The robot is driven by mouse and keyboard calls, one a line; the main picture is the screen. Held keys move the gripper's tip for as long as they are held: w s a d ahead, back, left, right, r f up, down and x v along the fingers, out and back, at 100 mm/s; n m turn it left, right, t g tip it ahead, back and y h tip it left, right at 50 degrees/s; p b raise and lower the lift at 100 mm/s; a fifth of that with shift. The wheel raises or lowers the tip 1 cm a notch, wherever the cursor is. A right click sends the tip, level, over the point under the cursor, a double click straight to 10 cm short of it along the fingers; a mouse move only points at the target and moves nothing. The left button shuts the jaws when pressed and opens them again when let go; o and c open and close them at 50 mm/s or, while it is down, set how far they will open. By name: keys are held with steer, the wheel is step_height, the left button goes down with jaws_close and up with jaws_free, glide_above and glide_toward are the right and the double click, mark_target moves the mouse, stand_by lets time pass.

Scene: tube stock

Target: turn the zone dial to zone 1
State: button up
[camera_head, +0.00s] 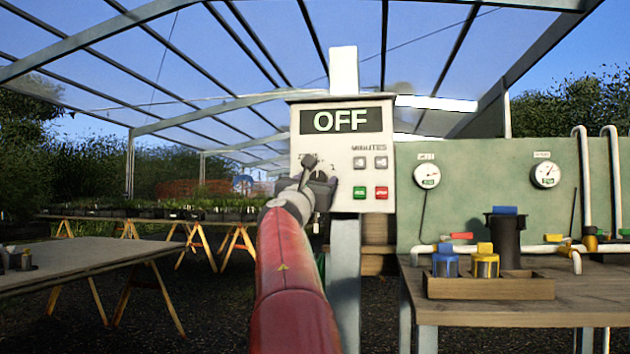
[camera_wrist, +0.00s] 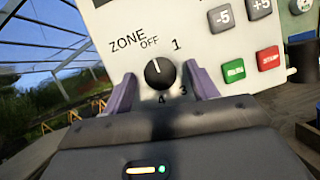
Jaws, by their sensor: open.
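The zone dial (camera_wrist: 159,74) is a round black knob on the white control box (camera_head: 342,120). In the wrist view its white pointer line is towards OFF; the 1 mark (camera_wrist: 177,45) is up and to the right of the knob, with 3 and 4 below it. My gripper (camera_wrist: 162,90) is open, with one purple finger on each side of the dial. I cannot tell whether either finger touches it. In the head view my gripper (camera_head: 316,178) covers the dial. The display (camera_head: 341,121) reads OFF.
The box also has grey minutes buttons (camera_head: 370,162), a green button (camera_head: 360,192) and a red button (camera_head: 381,192). A wooden bench (camera_head: 590,290) at right carries a wooden tray (camera_head: 490,287) with capped jars. A grey table (camera_head: 80,265) stands at left.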

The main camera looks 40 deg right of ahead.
steer(key=c, duration=1)
steer(key=shift+m, duration=0.3)
steer(key=m+g+p, duration=0.1)
steer(key=m, duration=0.1)
steer(key=m+g, duration=0.1)
steer(key=m, duration=0.1)
steer(key=m+g+h+p, duration=0.1)
steer(key=m, duration=0.2)
steer(key=shift+w+a+r+g+p, duration=0.2)
steer(key=shift+r+g+p, duration=0.1)
steer(key=shift+g, duration=0.1)
steer(key=shift+m+g+y+p, duration=0.15)
steer(key=shift+m+g+p, duration=0.45)
steer(key=shift+m, duration=0.7)
steer(key=shift+m+g+y+p, duration=0.15)
steer(key=shift+m+g+p, duration=0.45)
steer(key=shift+m, duration=0.7)
steer(key=shift+f, duration=0.1)
steer(key=o, duration=1)
